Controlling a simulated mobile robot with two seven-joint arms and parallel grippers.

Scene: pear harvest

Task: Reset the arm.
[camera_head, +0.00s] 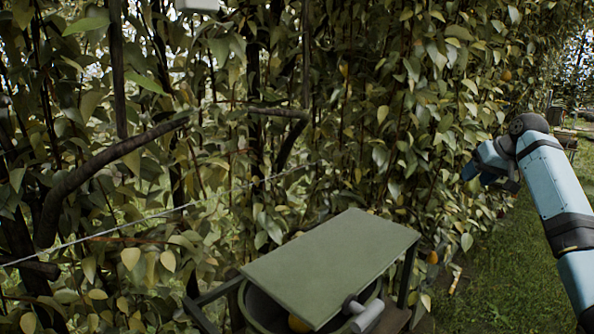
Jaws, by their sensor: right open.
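My right arm comes in from the right edge, light blue with dark joints, and bends at a dark elbow-like joint near the foliage. My right gripper (487,172) is at the arm's far end, beside the leaves and above the grass. It is small in the picture; its jaws are open and nothing shows between them. My left gripper is not in view.
A leafy pear hedge (400,130) fills the left and middle. A few yellow-orange pears show, one at upper right (505,75) and one low (432,257). A flat green board (335,262) partly covers a dark round container (262,310). Grass (505,270) lies open at right.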

